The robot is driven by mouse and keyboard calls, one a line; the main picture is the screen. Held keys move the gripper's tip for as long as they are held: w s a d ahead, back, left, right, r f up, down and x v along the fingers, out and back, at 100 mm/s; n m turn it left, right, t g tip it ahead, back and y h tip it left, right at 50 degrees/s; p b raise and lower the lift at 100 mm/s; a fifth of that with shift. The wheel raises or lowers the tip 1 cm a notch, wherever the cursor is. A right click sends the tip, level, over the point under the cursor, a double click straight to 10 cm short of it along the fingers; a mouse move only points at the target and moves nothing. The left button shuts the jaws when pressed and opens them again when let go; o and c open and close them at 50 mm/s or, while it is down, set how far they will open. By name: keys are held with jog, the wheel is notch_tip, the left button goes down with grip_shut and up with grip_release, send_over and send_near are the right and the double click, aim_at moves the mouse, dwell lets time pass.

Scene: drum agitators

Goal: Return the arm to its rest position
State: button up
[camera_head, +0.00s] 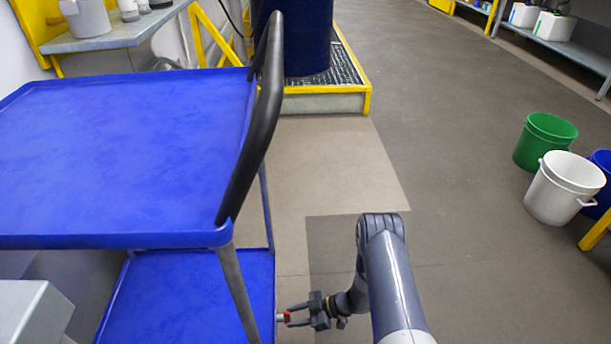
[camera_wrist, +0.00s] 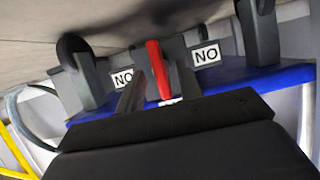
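My gripper (camera_head: 290,314) is low beside the lower shelf of a blue cart, at the bottom middle of the head view, on the end of my grey arm. Its two fingers stand apart, and a small red piece (camera_head: 283,317) shows at their tips. In the wrist view, my gripper's fingers (camera_wrist: 160,85) have a red upright handle (camera_wrist: 157,68) between them, with gaps visible. Whether a finger touches it I cannot tell. Dark grey parts with white "NO" labels (camera_wrist: 207,55) stand behind it, near a blue surface (camera_wrist: 225,76).
The blue cart's upper tray (camera_head: 120,150) is empty, with a black handle (camera_head: 258,125) at its right end. A dark blue drum (camera_head: 300,35) stands on a yellow-edged platform (camera_head: 330,103). Green (camera_head: 543,140) and white (camera_head: 560,190) buckets stand at right. The middle floor is clear.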

jog(key=x, duration=0.2)
jog(key=shift+a+f+b, duration=0.3)
jog(key=shift+b, duration=0.05)
jog(key=shift+a, duration=0.1)
jog(key=shift+r, duration=0.1)
